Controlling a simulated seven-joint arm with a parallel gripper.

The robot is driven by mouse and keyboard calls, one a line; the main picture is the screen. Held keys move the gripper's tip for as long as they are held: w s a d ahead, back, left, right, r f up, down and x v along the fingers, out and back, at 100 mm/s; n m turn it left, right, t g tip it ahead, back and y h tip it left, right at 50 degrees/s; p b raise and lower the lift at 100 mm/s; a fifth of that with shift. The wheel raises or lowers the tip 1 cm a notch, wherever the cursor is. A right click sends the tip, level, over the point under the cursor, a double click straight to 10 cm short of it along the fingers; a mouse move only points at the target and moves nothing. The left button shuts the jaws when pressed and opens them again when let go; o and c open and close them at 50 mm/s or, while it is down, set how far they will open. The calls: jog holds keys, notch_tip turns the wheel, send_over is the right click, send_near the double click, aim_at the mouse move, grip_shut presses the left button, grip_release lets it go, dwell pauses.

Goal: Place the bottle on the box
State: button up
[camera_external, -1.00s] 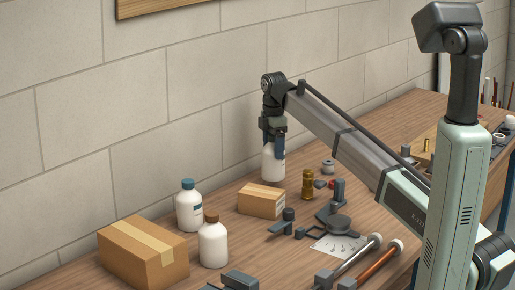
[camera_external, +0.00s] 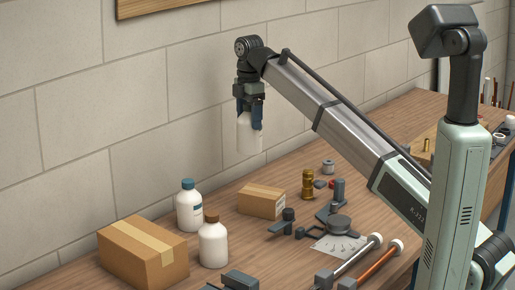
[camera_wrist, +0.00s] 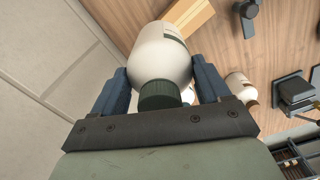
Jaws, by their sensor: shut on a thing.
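My gripper (camera_external: 249,122) is shut on a white bottle (camera_external: 249,136) and holds it upright in the air, clear of the bench. In the wrist view the held bottle (camera_wrist: 160,52) has a dark green cap and sits between the two blue fingers. A small cardboard box (camera_external: 261,201) stands on the bench below the held bottle. Part of a box (camera_wrist: 192,15) shows beyond the bottle in the wrist view. A larger taped cardboard box (camera_external: 143,252) stands at the front left. The pictures do not tell which box is meant.
A white bottle with a teal cap (camera_external: 189,206) and one with a brown cap (camera_external: 213,241) stand between the boxes. A brass fitting (camera_external: 308,184), dark clamp parts (camera_external: 338,192) and pipes (camera_external: 350,258) lie to the right. The block wall (camera_external: 150,120) is close behind.

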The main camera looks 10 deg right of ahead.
jog(key=shift+s+d+m, duration=1.5)
jog(key=shift+s+m, duration=1)
notch_tip(320, 180, down, 10)
jog(key=shift+f, duration=0.15)
jog(key=shift+f, duration=0.1)
jog(key=o, duration=1.5)
notch_tip(320, 180, up, 12)
